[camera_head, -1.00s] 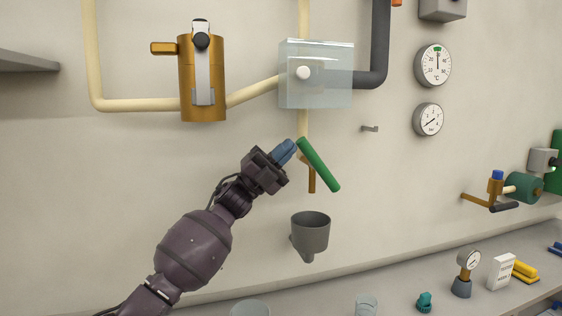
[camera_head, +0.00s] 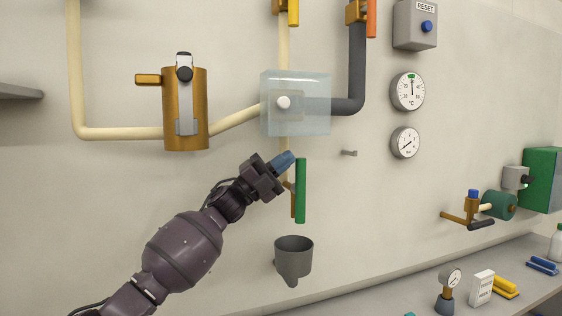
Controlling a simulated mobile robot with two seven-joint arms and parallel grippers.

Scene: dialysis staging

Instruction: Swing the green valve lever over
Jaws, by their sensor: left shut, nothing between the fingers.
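The green valve lever (camera_head: 301,192) hangs almost straight down in front of the brass spout below the clear box on the wall. My left gripper (camera_head: 284,160) is shut and empty, its blue fingertips beside the lever's upper end, on its left. I cannot tell whether the tips touch the lever. The lever's pivot is partly hidden by my gripper. My right gripper is not in view.
A grey funnel (camera_head: 293,258) is fixed to the wall just below the lever. The clear box (camera_head: 312,118) is above my gripper, and a brass cylinder (camera_head: 187,105) is left of it. A small peg (camera_head: 349,153) sticks out at right. A counter (camera_head: 390,291) runs below.

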